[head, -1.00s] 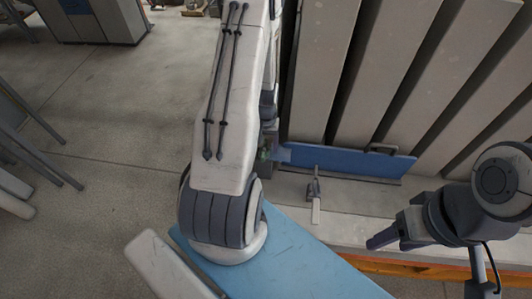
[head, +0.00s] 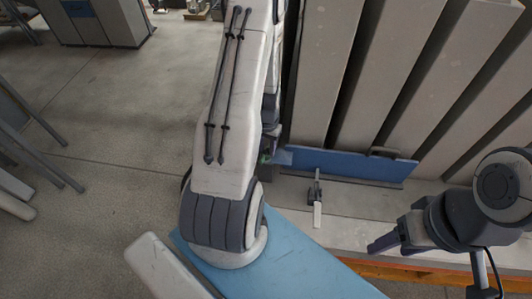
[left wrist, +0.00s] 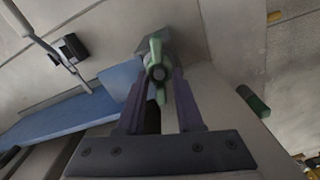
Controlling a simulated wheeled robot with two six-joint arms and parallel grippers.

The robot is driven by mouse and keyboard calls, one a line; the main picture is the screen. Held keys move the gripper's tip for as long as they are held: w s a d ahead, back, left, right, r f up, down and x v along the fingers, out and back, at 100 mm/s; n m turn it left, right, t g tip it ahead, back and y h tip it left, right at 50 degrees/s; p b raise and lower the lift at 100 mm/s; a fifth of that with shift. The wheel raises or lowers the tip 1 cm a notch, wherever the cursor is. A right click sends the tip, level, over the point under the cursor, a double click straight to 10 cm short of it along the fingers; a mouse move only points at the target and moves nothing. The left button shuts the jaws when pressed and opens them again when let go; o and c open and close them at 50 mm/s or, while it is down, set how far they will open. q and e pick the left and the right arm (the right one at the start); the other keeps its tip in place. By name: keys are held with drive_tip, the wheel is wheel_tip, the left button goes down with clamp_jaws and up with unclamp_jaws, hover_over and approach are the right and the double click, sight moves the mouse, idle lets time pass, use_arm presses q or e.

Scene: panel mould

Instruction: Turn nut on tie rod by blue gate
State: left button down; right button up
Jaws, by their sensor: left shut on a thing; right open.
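The blue gate (head: 335,164) stands low against the grey panels in the head view. It also shows at the left of the left wrist view (left wrist: 62,118). A green winged nut (left wrist: 156,58) sits on the end of the tie rod (left wrist: 159,73). My left gripper (left wrist: 157,88) is shut on the nut, with one finger on each side of it. In the head view my left arm mostly hides that gripper and the nut at the gate's left end. My right gripper (head: 385,243) is open and empty at the lower right, apart from the gate.
A clamp with a pale handle (head: 317,205) stands on the ledge before the gate, and also shows in the left wrist view (left wrist: 72,50). Another green-ended part (left wrist: 253,101) is right of my left gripper. Tall grey panels (head: 385,75) rise behind the gate.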

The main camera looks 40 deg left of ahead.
use_arm(q)
drive_tip(key=shift+d, duration=0.1)
drive_tip(key=m, duration=0.3)
drive_tip(key=shift+s+d, duration=0.1)
drive_tip(key=shift+s, duration=0.05)
drive_tip(key=shift+m, duration=0.4)
drive_tip(key=shift+m, duration=0.5)
drive_tip(key=shift+d+m, duration=0.15)
drive_tip(key=shift+m, duration=0.95)
drive_tip(key=shift+s, duration=0.1)
drive_tip(key=shift+d+f+m, duration=0.1)
drive_tip(key=shift+m, duration=1.6)
